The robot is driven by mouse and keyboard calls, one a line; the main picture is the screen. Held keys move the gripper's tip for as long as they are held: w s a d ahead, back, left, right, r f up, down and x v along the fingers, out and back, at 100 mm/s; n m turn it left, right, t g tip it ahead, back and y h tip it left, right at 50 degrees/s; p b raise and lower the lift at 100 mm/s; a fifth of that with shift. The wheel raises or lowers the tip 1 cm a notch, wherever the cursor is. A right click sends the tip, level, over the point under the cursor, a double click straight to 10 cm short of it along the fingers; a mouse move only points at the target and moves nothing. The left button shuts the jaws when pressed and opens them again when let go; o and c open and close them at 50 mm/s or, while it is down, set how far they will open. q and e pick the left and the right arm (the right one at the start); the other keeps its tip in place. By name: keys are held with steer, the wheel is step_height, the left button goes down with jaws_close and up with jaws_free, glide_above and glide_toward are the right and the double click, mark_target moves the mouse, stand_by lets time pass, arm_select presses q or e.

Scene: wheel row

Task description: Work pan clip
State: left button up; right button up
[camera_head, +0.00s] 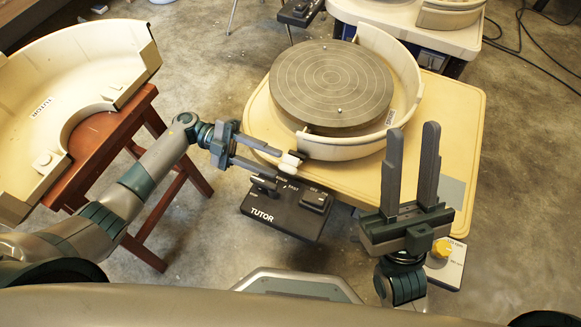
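A small white clip (290,162) sits at the front of the cream splash pan (345,152), where the low rim ends by a dark edge. My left gripper (279,164) reaches in from the left with its two grey fingers apart. Its fingertips are at the clip, one on the far side and one on the near side; I cannot tell whether they touch it. My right gripper (412,165) points away from me in front of the pan, to the right, with its fingers wide apart and nothing between them. The round grey wheel head (332,84) stands inside the pan.
A black TUTOR control box (287,210) and pedal lie just below the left fingers. The yellow wheel table (462,120) has free room at right. A half pan (85,70) lies on a red-brown stool (112,135) at left. A yellow knob (442,247) shows near my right wrist.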

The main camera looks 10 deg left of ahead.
mark_target(290, 170)
arm_select(q)
steer(key=shift+x, duration=3.2)
jaws_close()
